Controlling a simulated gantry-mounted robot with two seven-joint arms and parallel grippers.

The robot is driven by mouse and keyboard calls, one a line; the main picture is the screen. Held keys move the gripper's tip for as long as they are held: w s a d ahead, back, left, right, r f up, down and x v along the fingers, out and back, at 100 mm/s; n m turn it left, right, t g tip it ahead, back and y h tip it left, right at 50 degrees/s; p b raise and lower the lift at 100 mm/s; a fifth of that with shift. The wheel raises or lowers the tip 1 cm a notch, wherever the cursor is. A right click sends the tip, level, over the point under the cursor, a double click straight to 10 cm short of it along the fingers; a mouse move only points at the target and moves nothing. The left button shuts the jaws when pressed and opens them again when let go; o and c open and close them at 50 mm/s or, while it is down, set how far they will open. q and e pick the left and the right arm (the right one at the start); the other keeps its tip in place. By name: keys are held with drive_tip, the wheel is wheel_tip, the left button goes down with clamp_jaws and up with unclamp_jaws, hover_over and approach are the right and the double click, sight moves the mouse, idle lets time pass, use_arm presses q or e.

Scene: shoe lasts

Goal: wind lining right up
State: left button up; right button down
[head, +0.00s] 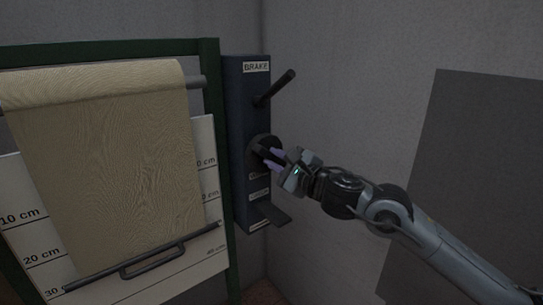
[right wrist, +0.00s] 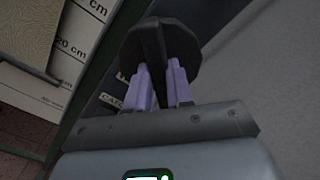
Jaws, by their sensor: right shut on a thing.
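A beige lining sheet (head: 110,160) hangs from a grey roller bar (head: 197,82) in a green frame. A dark bar with a handle (head: 150,262) runs along its lower edge, near the 30 cm and 40 cm marks of the white scale board (head: 207,190). A dark round knob (head: 257,143) sits on the blue panel right of the frame. My right gripper (head: 273,158) is shut on the knob's raised grip. In the right wrist view the two purple fingers (right wrist: 163,84) hold the dark ridge of the knob (right wrist: 160,50) between them. My left gripper is not in view.
The blue panel (head: 236,120) carries a black lever (head: 275,88) under a BRAKE label, above the knob. A dark pedal-like plate (head: 268,214) juts out low on the panel. A grey board (head: 480,150) stands at the right. Bare wall lies between.

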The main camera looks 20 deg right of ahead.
drive_tip(key=shift+r+m+p, duration=0.1)
drive_tip(key=shift+m+p, duration=0.2)
drive_tip(key=shift+m, duration=1.2)
drive_tip(key=shift+m+p, duration=0.55)
drive_tip(key=shift+m, duration=1.15)
